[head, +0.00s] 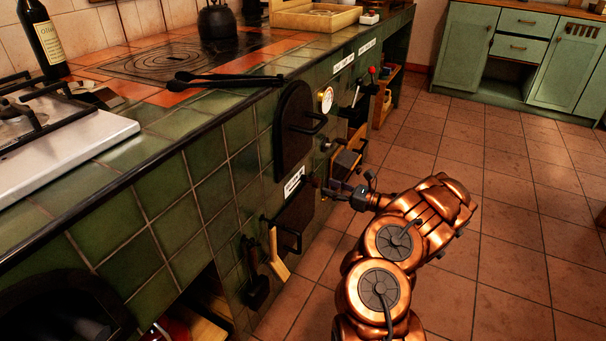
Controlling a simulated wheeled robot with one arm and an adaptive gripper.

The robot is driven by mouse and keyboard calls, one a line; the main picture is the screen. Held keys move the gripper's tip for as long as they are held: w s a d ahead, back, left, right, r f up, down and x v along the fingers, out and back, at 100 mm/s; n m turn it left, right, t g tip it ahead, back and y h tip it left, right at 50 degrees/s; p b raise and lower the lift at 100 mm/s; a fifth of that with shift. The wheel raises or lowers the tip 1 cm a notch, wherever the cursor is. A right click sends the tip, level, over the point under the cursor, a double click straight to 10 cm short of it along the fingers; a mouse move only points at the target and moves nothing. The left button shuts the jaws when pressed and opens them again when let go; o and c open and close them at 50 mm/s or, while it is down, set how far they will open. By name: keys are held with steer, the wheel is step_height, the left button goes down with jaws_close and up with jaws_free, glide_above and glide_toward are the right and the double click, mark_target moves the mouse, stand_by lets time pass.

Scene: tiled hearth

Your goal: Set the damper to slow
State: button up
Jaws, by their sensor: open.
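My gripper (337,189) is at the end of the copper arm, close to the green tiled front of the hearth. It is open, beside a small white label (294,182) and the dark lower door (293,222). I cannot tell whether its fingers touch anything. A lever with a red knob (372,71) sticks out of the front farther back, below white labels (343,63) whose text is too small to read. A small round metal knob (328,144) sits below the gauge. I cannot tell for certain which part is the damper, or its setting.
A dark arched door (293,130) and a round gauge (326,100) are on the front. Black tongs (228,79), a kettle (216,22) and a bottle (43,38) stand or lie on top. The tiled floor (500,220) on the right is clear.

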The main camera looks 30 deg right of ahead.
mark_target(312, 180)
steer(key=x, duration=0.2)
steer(key=b+x, duration=0.1)
steer(key=x, duration=0.1)
steer(key=b+x, duration=0.1)
steer(key=x, duration=0.1)
steer(key=shift+w+d+f, duration=0.2)
steer(key=shift+w+f, duration=0.05)
steer(key=shift+w, duration=0.3)
steer(key=shift+b+x, duration=0.45)
steer(key=shift+x, duration=0.35)
steer(key=shift+r, duration=0.1)
jaws_close()
steer(key=shift+d, duration=0.1)
